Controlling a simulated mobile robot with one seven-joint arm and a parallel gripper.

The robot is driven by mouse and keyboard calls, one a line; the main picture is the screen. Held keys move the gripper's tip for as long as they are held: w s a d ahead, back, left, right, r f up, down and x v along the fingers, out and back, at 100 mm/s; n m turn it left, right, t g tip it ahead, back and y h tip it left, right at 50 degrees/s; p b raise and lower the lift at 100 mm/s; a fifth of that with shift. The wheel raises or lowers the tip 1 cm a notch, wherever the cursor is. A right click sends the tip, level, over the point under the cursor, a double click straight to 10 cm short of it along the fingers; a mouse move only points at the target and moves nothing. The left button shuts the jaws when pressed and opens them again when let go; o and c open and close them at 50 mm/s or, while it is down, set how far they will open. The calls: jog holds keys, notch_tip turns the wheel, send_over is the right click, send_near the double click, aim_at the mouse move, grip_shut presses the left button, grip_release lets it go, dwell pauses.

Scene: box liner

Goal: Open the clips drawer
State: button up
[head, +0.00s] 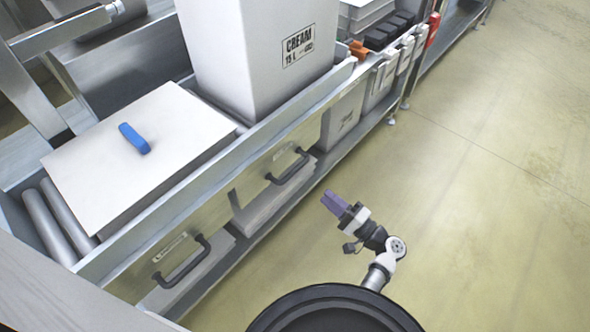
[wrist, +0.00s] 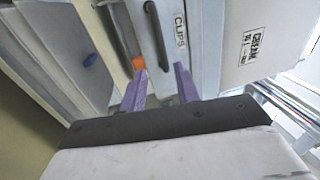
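The clips drawer (wrist: 177,50) has a "CLIPS" label and a dark bar handle (wrist: 158,35) in the wrist view. In the head view it appears to be the right drawer, with its handle (head: 288,167) below the cream tub; its label is too small to read there. The drawer looks shut. My gripper (head: 331,199) is in front and to the right of that handle, apart from it. In the wrist view my gripper (wrist: 160,72) has its two purple fingers spread and empty, with the handle's near end appearing between and beyond the tips.
A second drawer handle (head: 182,263) is at the left. A white cream tub (head: 255,50) and a flat white box (head: 140,150) with a blue item (head: 134,138) stand on the bench. Grey bins (head: 343,118) sit on the lower shelf. The floor (head: 480,200) at right is clear.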

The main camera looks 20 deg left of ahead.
aim_at(295, 169)
jog(key=p+x, duration=0.2)
jog(key=x, duration=1.1)
jog(key=shift+w+a+r+p, duration=0.1)
jog(key=shift+a+p, duration=0.2)
grip_shut()
